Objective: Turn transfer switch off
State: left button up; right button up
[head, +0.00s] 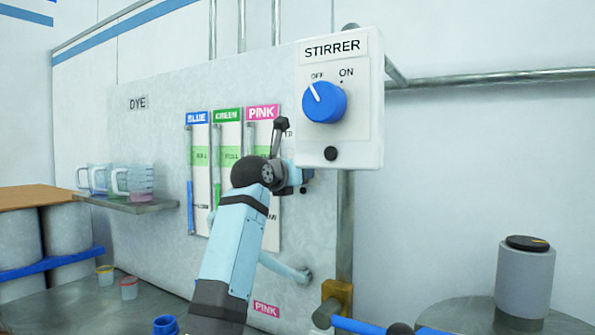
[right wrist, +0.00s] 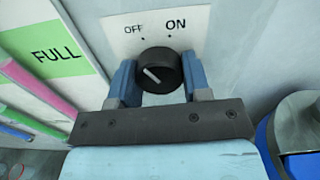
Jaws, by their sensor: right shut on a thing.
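The transfer switch is a black knob (right wrist: 161,72) on a white plate (right wrist: 120,40) marked OFF and ON in the right wrist view. The white line on the knob slants to the upper left, toward the OFF side. My right gripper (right wrist: 160,86) has its two blue fingers on either side of the knob and is shut on it. In the head view my right gripper (head: 302,178) reaches the panel just below the stirrer box, and its wrist hides most of the switch. My left gripper is in neither view.
A white STIRRER box (head: 342,150) with a blue knob (head: 324,103) pointing to OFF juts out above my right gripper. Dye tubes (head: 200,165) stand left of it. Measuring jugs (head: 135,180) sit on a shelf. A grey canister (head: 525,280) stands at right.

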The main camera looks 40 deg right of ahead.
jog(key=o, duration=0.9)
jog(key=shift+o, duration=0.2)
pick_arm(q)
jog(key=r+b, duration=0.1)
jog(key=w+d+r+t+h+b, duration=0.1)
jog(key=b, duration=0.1)
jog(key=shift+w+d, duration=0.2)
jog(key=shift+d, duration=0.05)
pick_arm(e)
jog(key=v, duration=1.3)
jog(key=shift+a, duration=0.4)
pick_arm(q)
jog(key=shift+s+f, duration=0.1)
pick_arm(e)
jog(key=shift+s, duration=0.1)
